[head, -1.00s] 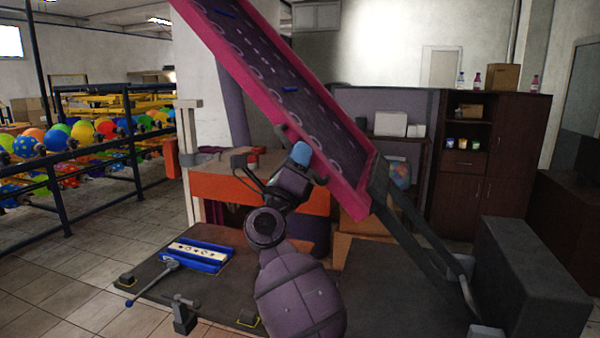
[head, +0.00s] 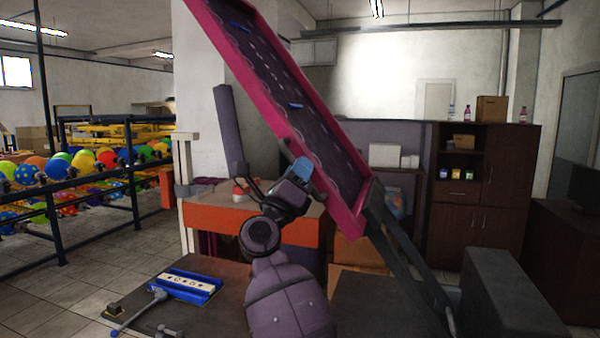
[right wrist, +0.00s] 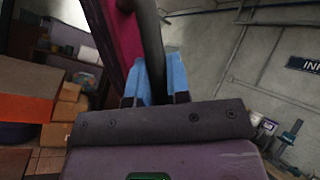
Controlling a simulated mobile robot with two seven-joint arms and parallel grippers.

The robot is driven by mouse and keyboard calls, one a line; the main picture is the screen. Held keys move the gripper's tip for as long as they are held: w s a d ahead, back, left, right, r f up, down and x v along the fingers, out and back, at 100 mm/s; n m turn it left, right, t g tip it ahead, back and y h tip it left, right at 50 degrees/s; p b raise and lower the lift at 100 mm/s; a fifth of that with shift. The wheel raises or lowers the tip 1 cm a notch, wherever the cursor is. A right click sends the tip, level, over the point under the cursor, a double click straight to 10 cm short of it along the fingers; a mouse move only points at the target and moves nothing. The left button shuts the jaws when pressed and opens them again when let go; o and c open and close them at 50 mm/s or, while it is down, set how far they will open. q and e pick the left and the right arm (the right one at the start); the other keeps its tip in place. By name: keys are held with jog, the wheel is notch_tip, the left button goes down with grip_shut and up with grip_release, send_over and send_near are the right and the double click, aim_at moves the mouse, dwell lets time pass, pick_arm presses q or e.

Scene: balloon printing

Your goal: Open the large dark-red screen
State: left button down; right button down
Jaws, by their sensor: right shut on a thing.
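The large dark-red screen (head: 285,92) is raised in the head view, a long pinkish-red frame around dark mesh. It slants steeply up to the left and its upper end runs out of the picture. Its lower end joins dark hinge arms (head: 398,262). My right gripper (head: 303,168) is at the near side of the frame, its blue fingers shut on the grey handle bar (head: 289,146). In the right wrist view the blue fingers (right wrist: 157,82) close around the dark bar (right wrist: 152,45), with the red frame (right wrist: 122,40) beside it. My left gripper is not in view.
Below are a dark print table (head: 235,300), a blue tray (head: 192,286) with a white patterned strip, and a clamp lever (head: 140,312). An orange-fronted bench (head: 235,222) stands behind. A grey block (head: 510,295) is at right. Balloon racks (head: 65,205) stand at left.

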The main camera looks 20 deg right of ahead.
jog(key=c, duration=1.4)
grip_release()
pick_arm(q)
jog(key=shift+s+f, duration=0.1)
